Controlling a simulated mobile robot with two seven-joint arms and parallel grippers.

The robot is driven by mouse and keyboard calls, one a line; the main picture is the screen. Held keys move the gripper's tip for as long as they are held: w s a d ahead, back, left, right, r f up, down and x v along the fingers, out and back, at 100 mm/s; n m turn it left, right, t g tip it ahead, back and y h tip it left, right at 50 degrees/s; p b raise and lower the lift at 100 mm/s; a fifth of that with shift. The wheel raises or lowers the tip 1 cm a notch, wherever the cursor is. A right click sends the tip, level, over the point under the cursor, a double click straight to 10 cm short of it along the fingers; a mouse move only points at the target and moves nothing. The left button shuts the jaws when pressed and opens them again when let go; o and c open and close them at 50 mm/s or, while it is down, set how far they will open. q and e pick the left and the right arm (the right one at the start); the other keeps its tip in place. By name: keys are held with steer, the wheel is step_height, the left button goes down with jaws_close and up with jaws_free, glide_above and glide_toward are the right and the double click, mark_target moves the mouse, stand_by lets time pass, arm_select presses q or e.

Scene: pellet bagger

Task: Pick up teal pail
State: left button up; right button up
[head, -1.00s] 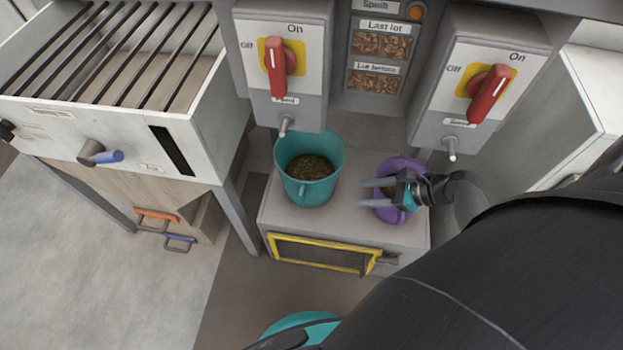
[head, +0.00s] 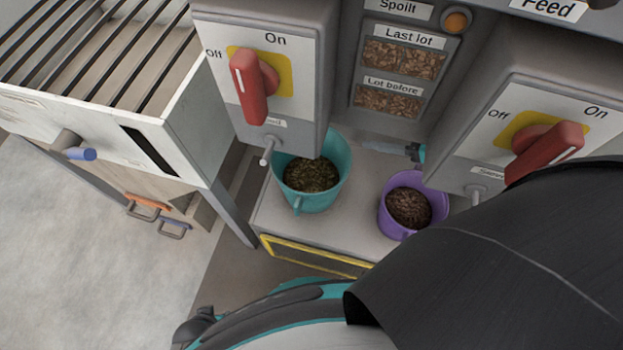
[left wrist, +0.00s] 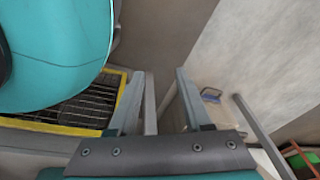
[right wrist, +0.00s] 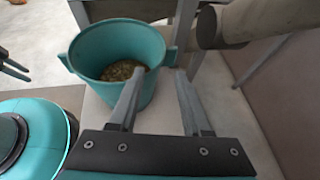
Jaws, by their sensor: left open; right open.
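The teal pail (head: 325,195) stands upright on the grey stand below the left red switch, with brown-green pellets inside. It also shows in the right wrist view (right wrist: 92,82), with a handle at its rim. My right gripper (head: 368,147) is open and empty, to the right of the teal pail and behind the purple pail. In the right wrist view, its left finger overlaps the pail's near side wall; I cannot tell whether they touch. My left gripper (left wrist: 161,73) is open and empty in the left wrist view, low near a yellow-framed grate (left wrist: 124,105).
A purple pail (head: 432,205) with dark pellets stands right of the teal one. Two switch boxes with red levers (head: 250,85) overhang the stand (head: 345,225), a spout (head: 267,150) close to the teal pail. A slatted white bin (head: 185,125) stands left.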

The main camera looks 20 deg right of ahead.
arm_select(q)
steer(key=w+d+r+b, duration=0.4)
steer(key=w+r+b, duration=0.1)
steer(key=r, duration=0.4)
steer(key=shift+w+d, duration=0.15)
steer(key=shift+w, duration=0.5)
arm_select(e)
steer(key=shift+x, duration=5.85)
steer(key=shift+d, duration=0.1)
jaws_close()
